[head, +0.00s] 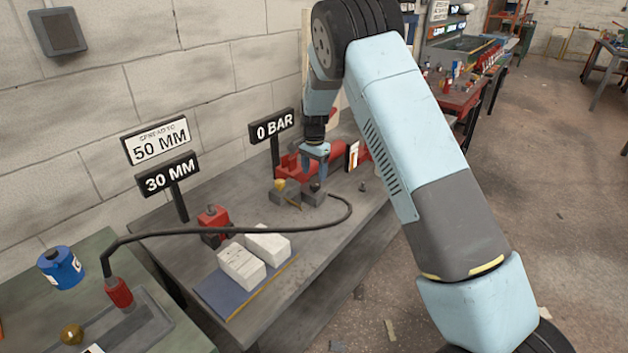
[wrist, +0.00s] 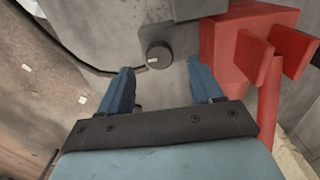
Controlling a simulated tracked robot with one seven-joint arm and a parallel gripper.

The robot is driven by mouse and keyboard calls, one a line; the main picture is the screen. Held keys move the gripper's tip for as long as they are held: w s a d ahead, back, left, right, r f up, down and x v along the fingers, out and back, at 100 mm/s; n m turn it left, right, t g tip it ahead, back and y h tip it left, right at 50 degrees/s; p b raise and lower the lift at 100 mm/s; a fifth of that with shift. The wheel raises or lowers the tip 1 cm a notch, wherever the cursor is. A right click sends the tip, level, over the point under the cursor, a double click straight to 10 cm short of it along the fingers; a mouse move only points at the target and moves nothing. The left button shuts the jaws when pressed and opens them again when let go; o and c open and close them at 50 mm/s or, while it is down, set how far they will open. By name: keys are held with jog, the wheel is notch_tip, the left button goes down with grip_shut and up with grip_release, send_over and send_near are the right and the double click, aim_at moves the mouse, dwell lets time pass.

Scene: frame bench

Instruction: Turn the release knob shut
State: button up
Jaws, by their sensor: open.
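The release knob (wrist: 159,56) is a dark round knob with a pale mark on its face, on a grey block (wrist: 125,22) in the wrist view. In the head view a small dark knob (head: 315,187) shows on a grey block on the bench, below my gripper (head: 316,163). In the wrist view my gripper (wrist: 160,67) is open, with one blue finger to each side of the knob and a gap at both sides. The fingers do not appear to touch the knob; the depth between them is hard to tell.
A red pump body (wrist: 235,45) stands close to the right finger. A black hose (head: 230,232) runs across the bench. Signs read "0 BAR" (head: 274,126), "30 MM" (head: 169,176) and "SPREAD TO 50 MM" (head: 156,141). White blocks (head: 241,266) lie near a red tool (head: 213,217).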

aim_at(314, 184)
notch_tip(314, 184, up, 9)
dwell(0.3)
jog(key=s+d+r+n+t+y, duration=0.1)
jog(key=s+d+r+n, duration=0.1)
jog(key=s+d+r, duration=0.75)
jog(key=s+d+r+n+t, duration=0.1)
jog(key=s+d+r, duration=0.6)
jog(key=s+r, duration=0.4)
jog(key=s+d+r+n+t, duration=0.1)
jog(key=s+d+n, duration=0.1)
jog(key=s, duration=1)
jog(key=s+d+r+n+t+h, duration=0.1)
jog(key=s+d, duration=0.4)
jog(key=s, duration=0.8)
jog(key=shift+d+n+t, duration=0.25)
jog(key=shift+n+t, duration=0.55)
jog(key=shift+n, duration=0.1)
